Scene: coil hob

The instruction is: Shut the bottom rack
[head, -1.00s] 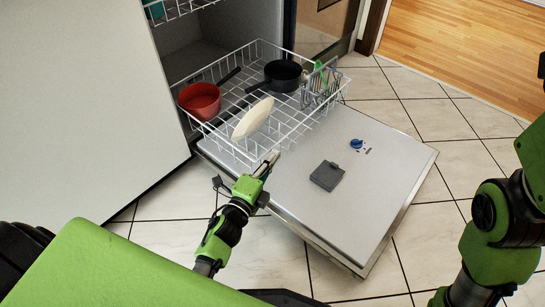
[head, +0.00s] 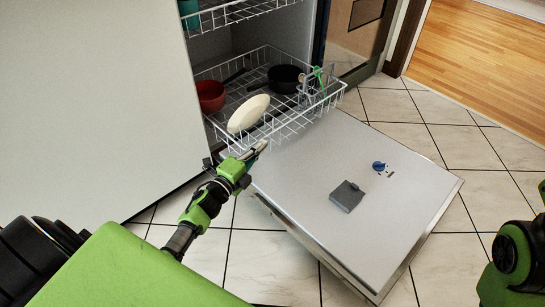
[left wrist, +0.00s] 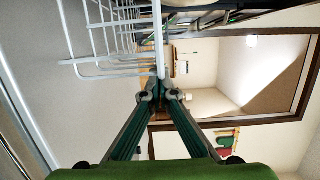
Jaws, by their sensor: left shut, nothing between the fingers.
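The white wire bottom rack (head: 285,126) is partly inside the dishwasher, with its front part over the open door (head: 325,190). It holds a red pot (head: 210,96), a black pan (head: 285,78), a cream plate (head: 248,113) standing tilted, and a grey cutlery basket (head: 318,90). My left gripper (head: 257,150) is shut and empty at the rack's front edge. The left wrist view shows its fingertips (left wrist: 161,97) close together right by the rack's wires (left wrist: 110,70); whether they touch is unclear. My right arm shows at the right edge, its gripper out of frame.
An upper rack (head: 240,14) with a teal item (head: 189,12) is above, inside the dishwasher. The door lies folded down over the tiled floor, with a grey dispenser lid (head: 347,196) and a blue knob (head: 379,166). A white panel (head: 90,90) stands at left.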

